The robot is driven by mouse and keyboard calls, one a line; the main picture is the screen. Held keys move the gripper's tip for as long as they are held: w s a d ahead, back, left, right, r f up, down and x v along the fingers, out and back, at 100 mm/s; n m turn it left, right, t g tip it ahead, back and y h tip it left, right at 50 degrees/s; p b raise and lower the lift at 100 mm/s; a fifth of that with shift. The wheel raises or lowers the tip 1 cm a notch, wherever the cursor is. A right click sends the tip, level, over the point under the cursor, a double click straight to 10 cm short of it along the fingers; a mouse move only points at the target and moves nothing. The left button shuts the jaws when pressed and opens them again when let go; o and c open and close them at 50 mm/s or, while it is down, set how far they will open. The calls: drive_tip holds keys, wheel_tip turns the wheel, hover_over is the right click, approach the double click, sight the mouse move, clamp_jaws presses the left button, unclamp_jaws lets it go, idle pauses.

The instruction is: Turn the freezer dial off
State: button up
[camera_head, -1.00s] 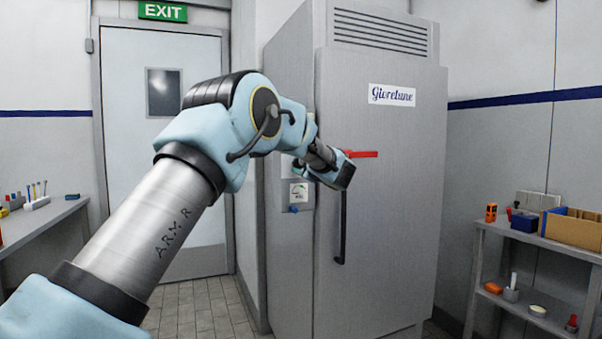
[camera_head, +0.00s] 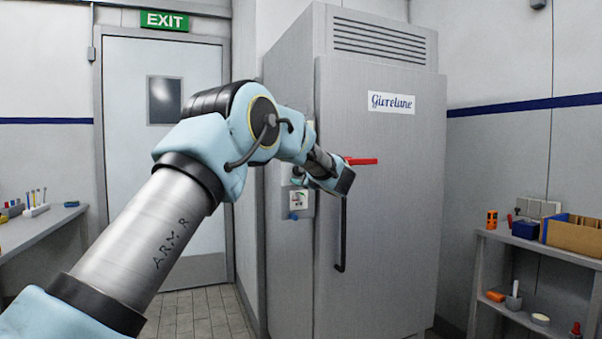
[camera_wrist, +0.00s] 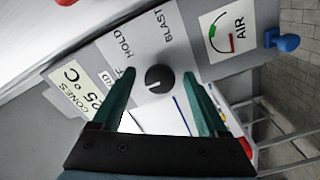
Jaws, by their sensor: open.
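The freezer (camera_head: 380,230) is a tall grey cabinet with a control panel on its left side. In the wrist view, the round black dial (camera_wrist: 159,79) sits on a grey plate lettered HOLD and BLAST. Another label, ending in F, is partly hidden by the left finger. A small pale mark shows on the dial's lower left. My gripper (camera_wrist: 158,75) has its teal fingers spread, one on each side of the dial, with visible gaps. Contact and remaining depth cannot be told. In the head view my wrist (camera_head: 330,173) is beside the panel and hides the dial.
An AIR gauge (camera_wrist: 229,33) and a blue knob (camera_wrist: 288,43) lie right of the dial. A red lever (camera_head: 362,161) and a black door handle (camera_head: 342,235) are close to my wrist. Shelves (camera_head: 540,245) stand at right, a bench (camera_head: 40,230) at left.

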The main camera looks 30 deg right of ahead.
drive_tip(key=s+a+b, duration=0.1)
drive_tip(key=s+b, duration=0.1)
drive_tip(key=s, duration=0.8)
drive_tip(key=shift+s+a+b, duration=0.15)
drive_tip(key=shift+s+b, duration=0.15)
drive_tip(key=shift+s, duration=0.1)
drive_tip(key=w+a+f+m+g+h+p, duration=0.2)
drive_tip(key=w+a+m, duration=0.2)
drive_tip(key=a, duration=0.4)
drive_tip(key=w+a+f+m+g+h+p, duration=0.1)
drive_tip(key=w+a+f+m+g+p, duration=0.1)
drive_tip(key=w+a+m, duration=0.35)
drive_tip(key=s+a+f+g+p, duration=0.1)
drive_tip(key=s+a+f+g, duration=0.15)
drive_tip(key=a, duration=0.35)
drive_tip(key=s+a+f+g+p, duration=0.1)
drive_tip(key=a+f, duration=0.2)
drive_tip(key=a, duration=0.3)
drive_tip(key=s+a+f+m+g+y+p, duration=0.1)
drive_tip(key=s+a+f+g, duration=0.3)
drive_tip(key=s+a, duration=0.7)
drive_tip(key=s+a+f+m+g+y+p, duration=0.1)
drive_tip(key=s+a+f+g+y+p, duration=0.1)
drive_tip(key=s+a+f+g+y, duration=0.2)
drive_tip(key=s+a+f, duration=0.3)
drive_tip(key=s+a, duration=0.5)
drive_tip(key=a, duration=0.3)
drive_tip(key=shift+s+g, duration=0.2)
drive_tip(key=shift+g, duration=0.15)
